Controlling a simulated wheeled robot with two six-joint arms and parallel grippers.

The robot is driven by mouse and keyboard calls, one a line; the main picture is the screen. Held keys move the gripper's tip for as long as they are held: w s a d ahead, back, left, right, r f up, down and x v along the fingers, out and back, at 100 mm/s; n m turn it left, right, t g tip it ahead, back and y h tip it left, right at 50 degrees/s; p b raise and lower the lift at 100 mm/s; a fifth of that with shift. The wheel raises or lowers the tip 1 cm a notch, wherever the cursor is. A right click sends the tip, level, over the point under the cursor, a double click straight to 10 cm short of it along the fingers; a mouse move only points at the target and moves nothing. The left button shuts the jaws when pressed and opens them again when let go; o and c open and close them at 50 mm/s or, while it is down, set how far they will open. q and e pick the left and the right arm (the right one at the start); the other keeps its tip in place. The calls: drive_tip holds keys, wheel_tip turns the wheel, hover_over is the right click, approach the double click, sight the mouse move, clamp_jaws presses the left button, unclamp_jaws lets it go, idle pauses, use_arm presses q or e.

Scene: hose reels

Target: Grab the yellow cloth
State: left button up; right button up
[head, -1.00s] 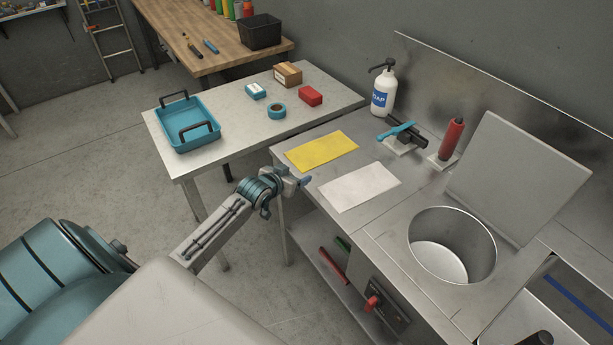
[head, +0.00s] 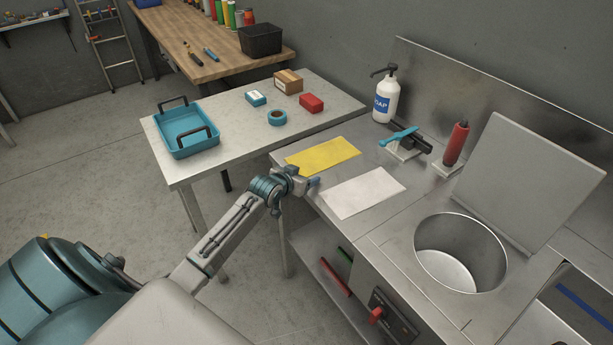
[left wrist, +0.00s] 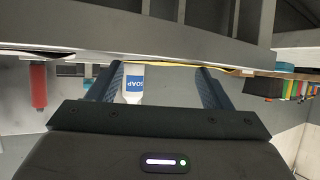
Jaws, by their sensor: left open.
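The yellow cloth (head: 323,154) lies flat on the metal counter (head: 295,177), near its left end, with one edge close to the counter's front. My left gripper (head: 314,182) is at the counter's front edge, just in front of the cloth and apart from it. In the left wrist view the open fingers (left wrist: 158,85) have nothing between them. There the scene is upside down, and the cloth (left wrist: 158,63) shows only as a thin yellow strip along the counter edge. My right gripper is not in view.
A white cloth (head: 364,192) lies right of the yellow one. Behind are a soap bottle (head: 385,97), a blue-handled tool (head: 400,136) and a red bottle (head: 456,144). A round basin (head: 460,252) is at right. A side table (head: 232,126) holds a blue tray (head: 187,136).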

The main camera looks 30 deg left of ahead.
use_arm(q)
drive_tip(key=shift+w+f, duration=0.1)
clamp_jaws()
idle(0.5)
wheel_tip(320, 180, up, 30)
drive_tip(key=p, duration=1.5)
